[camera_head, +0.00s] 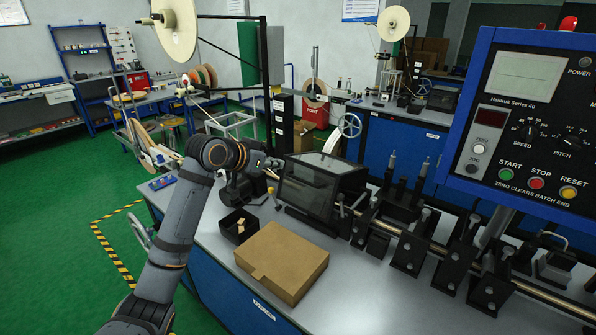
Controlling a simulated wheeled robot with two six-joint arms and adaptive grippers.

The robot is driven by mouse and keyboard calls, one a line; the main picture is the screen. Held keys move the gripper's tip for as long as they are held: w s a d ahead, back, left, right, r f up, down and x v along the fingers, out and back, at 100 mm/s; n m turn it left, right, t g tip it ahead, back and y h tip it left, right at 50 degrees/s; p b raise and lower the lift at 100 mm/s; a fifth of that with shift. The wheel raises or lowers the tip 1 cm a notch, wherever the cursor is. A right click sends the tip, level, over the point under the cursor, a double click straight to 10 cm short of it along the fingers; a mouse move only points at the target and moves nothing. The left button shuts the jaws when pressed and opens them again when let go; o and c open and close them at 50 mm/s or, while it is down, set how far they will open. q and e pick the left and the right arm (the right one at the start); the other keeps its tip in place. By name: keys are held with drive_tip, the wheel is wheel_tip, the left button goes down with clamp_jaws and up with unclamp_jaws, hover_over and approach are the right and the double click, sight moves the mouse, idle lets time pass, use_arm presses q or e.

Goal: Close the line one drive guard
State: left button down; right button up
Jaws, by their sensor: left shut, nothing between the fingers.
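The line one drive guard appears to be the dark, see-through box-shaped cover (318,187) on the near grey workbench, at the left end of the machine's shaft. Its front pane is smoky and its top catches light. I cannot tell whether it is fully down. My left gripper (272,169) is shut and empty at the guard's left upper side. I cannot tell whether the fingertips touch it. The gripper's far side is partly hidden by my wrist. My right gripper is not in view.
A cardboard box (282,262) and a small black open bin (239,226) stand in front of the guard. Black shaft brackets (410,245) run to the right. A blue control panel (530,120) hangs at the right. A handwheel (349,125) stands behind.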

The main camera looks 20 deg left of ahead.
use_arm(q)
drive_tip(key=s+f+p+x, duration=0.1)
drive_tip(key=p+x, duration=0.3)
drive_tip(key=x, duration=0.8)
drive_tip(key=shift+a+f, duration=0.15)
drive_tip(key=shift+f, duration=0.6)
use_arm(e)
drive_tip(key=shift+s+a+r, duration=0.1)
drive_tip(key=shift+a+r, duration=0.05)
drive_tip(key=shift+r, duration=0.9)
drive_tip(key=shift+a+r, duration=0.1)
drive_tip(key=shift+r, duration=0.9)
use_arm(q)
drive_tip(key=t+b, duration=0.3)
drive_tip(key=b, duration=0.9)
approach(304, 198)
drive_tip(key=shift+h, duration=0.4)
drive_tip(key=x, duration=0.5)
drive_tip(key=shift+w+a+r, duration=0.1)
drive_tip(key=shift+w+a, duration=0.15)
drive_tip(key=shift+w, duration=0.15)
drive_tip(key=shift+w+f, duration=0.1)
drive_tip(key=shift+f, duration=0.2)
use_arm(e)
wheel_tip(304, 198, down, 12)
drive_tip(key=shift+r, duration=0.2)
use_arm(q)
drive_tip(key=shift+r, duration=0.1)
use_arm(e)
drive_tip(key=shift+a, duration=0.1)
